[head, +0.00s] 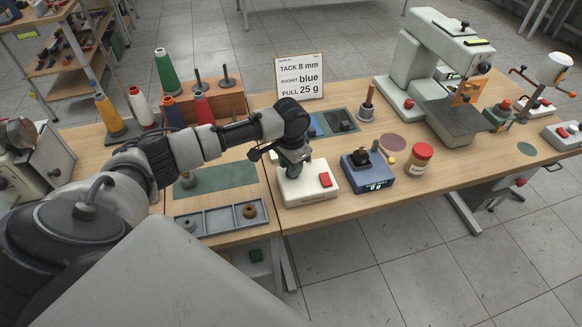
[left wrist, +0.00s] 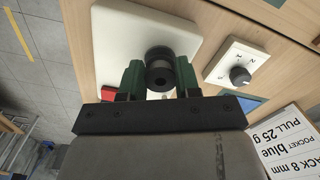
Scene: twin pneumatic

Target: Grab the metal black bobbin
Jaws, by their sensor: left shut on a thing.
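In the left wrist view, the black bobbin (left wrist: 160,72), a dark round spool with a hole in its middle, sits between the green fingers of my left gripper (left wrist: 160,80). The gripper is shut on it. In the head view my left gripper (head: 294,170) points down over the white box with a red button (head: 306,190). The bobbin is hard to make out there, hidden by the gripper. I cannot tell whether it still touches the box's top. My right gripper is not in view.
Right of the white box stands a blue scale (head: 368,177) with a dark object on it, then a red-lidded jar (head: 420,157). A grey divided tray (head: 220,221) lies to the left. A sign (head: 299,78) and sewing machine (head: 430,60) stand behind.

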